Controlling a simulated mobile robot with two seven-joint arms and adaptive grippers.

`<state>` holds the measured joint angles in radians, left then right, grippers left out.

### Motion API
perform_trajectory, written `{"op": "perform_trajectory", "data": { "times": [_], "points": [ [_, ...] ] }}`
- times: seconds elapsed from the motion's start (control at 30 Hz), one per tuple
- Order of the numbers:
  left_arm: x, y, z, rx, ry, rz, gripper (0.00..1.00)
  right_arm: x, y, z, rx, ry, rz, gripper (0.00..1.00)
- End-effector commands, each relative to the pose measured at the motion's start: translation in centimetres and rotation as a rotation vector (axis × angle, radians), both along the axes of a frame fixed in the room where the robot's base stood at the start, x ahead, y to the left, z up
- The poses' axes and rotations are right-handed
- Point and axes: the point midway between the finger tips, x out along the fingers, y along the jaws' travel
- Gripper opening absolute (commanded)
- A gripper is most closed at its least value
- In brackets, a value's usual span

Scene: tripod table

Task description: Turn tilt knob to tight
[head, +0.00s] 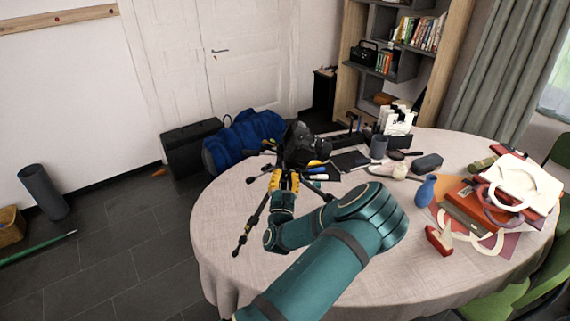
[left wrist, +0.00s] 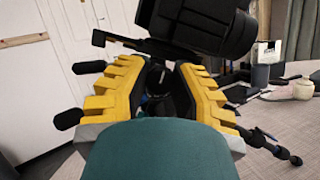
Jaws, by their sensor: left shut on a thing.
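A black camera (head: 305,146) sits on top of a dark tripod (head: 246,232) that stands on the round table. The camera (left wrist: 198,22) looms large at the top of the left wrist view. My left gripper (head: 285,178) has yellow fingers and is at the tripod head, just below the camera. In the left wrist view its fingers (left wrist: 157,70) are closed around a small dark part between them, apparently the tilt knob (left wrist: 155,82). The knob is mostly hidden by the fingers, so its setting cannot be read. My right gripper is not in view.
The round table (head: 335,240) has a pale cloth. A blue vase (head: 425,191), a dark cup (head: 378,146) and a pile of bags and books (head: 480,205) stand to the right. A blue rolled bag (head: 243,142) lies behind the table. Black handles (left wrist: 92,67) stick out near the gripper.

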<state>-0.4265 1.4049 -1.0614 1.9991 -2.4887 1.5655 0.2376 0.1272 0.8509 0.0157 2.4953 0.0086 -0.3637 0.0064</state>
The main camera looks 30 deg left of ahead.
Motion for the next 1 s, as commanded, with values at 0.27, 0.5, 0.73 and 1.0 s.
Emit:
{"op": "perform_trajectory", "data": {
  "times": [0.27,0.5,0.73,1.0],
  "points": [
    [0.1,0.0,0.8,0.223,0.147,-0.004,0.00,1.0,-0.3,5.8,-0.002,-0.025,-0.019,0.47],
    [0.1,-0.1,0.7,0.413,0.274,-0.004,0.00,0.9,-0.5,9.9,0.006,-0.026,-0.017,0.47],
    [0.1,-0.1,0.5,0.590,0.392,-0.004,0.00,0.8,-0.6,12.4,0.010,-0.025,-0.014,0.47],
    [0.2,-0.1,0.3,0.765,0.509,-0.003,0.00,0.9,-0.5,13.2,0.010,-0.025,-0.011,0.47]
  ]
}}
